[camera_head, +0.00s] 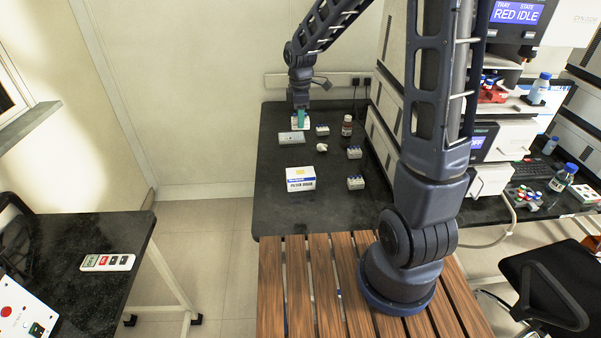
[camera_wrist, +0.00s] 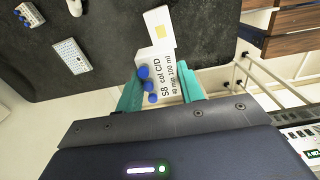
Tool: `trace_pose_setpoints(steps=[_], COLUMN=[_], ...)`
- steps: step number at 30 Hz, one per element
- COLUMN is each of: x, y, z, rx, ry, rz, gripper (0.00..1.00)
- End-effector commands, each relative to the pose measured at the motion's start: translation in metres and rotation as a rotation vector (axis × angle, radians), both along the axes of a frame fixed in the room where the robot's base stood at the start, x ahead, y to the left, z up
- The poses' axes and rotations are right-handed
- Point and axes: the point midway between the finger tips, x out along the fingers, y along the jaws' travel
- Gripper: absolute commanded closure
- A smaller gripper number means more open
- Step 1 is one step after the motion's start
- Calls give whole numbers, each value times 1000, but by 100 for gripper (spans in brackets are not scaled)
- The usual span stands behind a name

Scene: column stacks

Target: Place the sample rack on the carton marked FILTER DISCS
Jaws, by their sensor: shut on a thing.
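My gripper (camera_head: 300,113) has teal fingers and is over the far end of the dark bench. In the wrist view the gripper (camera_wrist: 163,92) is shut on a white sample rack (camera_wrist: 172,82) with blue caps and black print. The rack also shows below the fingers in the head view (camera_head: 299,125); I cannot tell whether it touches the bench. A white carton (camera_head: 300,184) with a yellow patch on top stands nearer on the bench, apart from the gripper. Its small front print seems to end in DISCS. The carton's top shows in the wrist view (camera_wrist: 158,20).
Bench left of the carton is clear.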

Motion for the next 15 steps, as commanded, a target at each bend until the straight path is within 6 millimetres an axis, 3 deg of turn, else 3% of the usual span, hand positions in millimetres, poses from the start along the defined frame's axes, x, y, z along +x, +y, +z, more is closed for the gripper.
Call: trace_pose_setpoints(steps=[5,15], x=[-4,-4], y=[0,0], z=[-19,-92], rx=[-2,-2], ry=[4,4], rz=[1,2], gripper=[86,86])
